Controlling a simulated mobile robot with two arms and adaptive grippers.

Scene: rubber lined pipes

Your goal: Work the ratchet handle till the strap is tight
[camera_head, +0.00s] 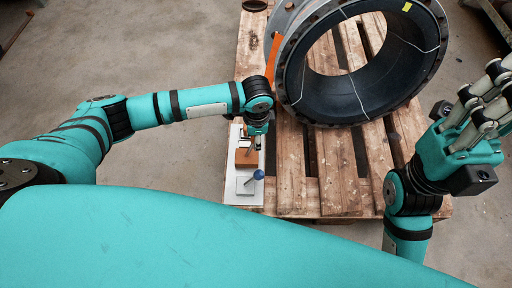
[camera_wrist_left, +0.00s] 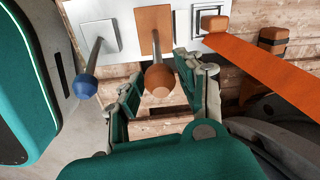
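A white board (camera_head: 249,199) lies along the pallet's left edge. It bears a lever with an orange knob (camera_wrist_left: 159,79) on an orange plate (camera_wrist_left: 154,24), a blue-knobbed lever (camera_wrist_left: 84,85) on a grey plate, and a silver frame (camera_wrist_left: 206,14) with an orange block (camera_wrist_left: 214,24). An orange strap (camera_head: 273,59) runs beside the pipe; its band (camera_wrist_left: 262,66) crosses the left wrist view. My left gripper (camera_wrist_left: 160,98) is open, its fingers on either side of the orange knob; contact is unclear. My right gripper (camera_head: 478,95) appears open and empty, at the right. Which lever is the ratchet handle is unclear.
A large black rubber-lined pipe (camera_head: 401,75) with a grey flange stands on the wooden pallet (camera_head: 291,160), right of the board. Concrete floor (camera_head: 150,45) is clear on the left. Other pipes show at the upper right edge.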

